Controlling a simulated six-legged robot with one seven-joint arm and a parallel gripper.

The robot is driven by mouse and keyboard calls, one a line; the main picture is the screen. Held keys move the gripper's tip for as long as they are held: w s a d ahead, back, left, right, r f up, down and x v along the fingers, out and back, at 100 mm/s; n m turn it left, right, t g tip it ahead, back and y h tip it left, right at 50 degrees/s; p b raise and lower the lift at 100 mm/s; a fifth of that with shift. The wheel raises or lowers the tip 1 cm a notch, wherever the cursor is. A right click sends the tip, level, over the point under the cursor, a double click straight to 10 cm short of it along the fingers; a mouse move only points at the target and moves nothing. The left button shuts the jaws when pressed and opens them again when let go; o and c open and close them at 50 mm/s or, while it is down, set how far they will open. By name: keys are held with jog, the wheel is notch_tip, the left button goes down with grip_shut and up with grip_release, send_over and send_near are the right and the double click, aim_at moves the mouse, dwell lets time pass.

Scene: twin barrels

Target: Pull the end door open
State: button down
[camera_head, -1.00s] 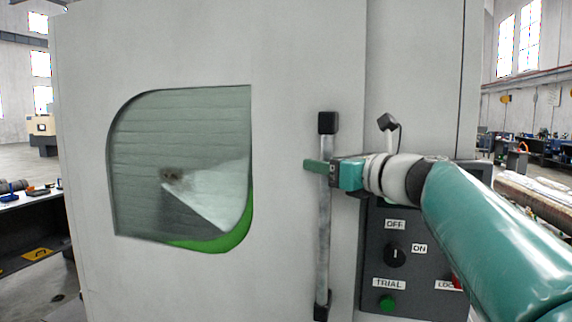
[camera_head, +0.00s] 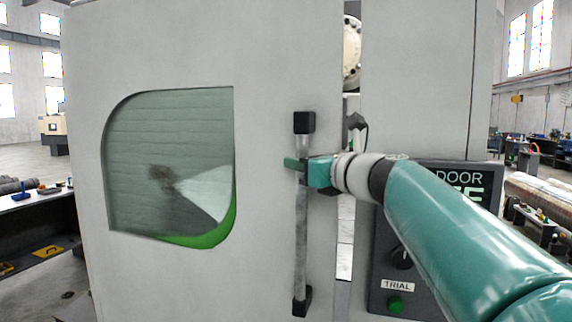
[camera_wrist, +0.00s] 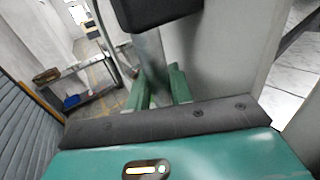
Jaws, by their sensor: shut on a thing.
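The end door (camera_head: 170,60) is a large pale grey panel with a rounded window (camera_head: 150,140) in the head view. Its right edge stands apart from the machine body, with a gap showing inner parts. A vertical metal handle (camera_head: 302,240) with black end mounts is fixed near that edge. My gripper (camera_head: 296,164) is shut on the handle's upper part, below the top mount. In the wrist view, the green fingers (camera_wrist: 158,90) stand around the handle bar (camera_wrist: 150,60), under the black mount (camera_wrist: 155,12). The fingertips are partly hidden behind the bar.
A dark control panel (camera_head: 385,270) with a knob and green button is on the machine body (camera_head: 415,90), partly hidden by my arm. A workbench (camera_head: 35,205) stands at the left. Benches and rolls (camera_head: 540,190) are at the right.

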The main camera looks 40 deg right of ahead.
jog(key=w+a, duration=1.4)
jog(key=w, duration=0.4)
jog(key=w+a, duration=1.4)
jog(key=w, duration=0.5)
jog(key=shift+a, duration=0.4)
jog(key=shift+f, duration=0.1)
jog(key=c, duration=1.3)
grip_release()
jog(key=shift+s, duration=0.1)
jog(key=shift+c, duration=0.2)
jog(key=shift+o, duration=0.3)
jog(key=shift+d, duration=0.15)
jog(key=s+d, duration=0.1)
jog(key=s, duration=1.2)
jog(key=shift+s, duration=0.3)
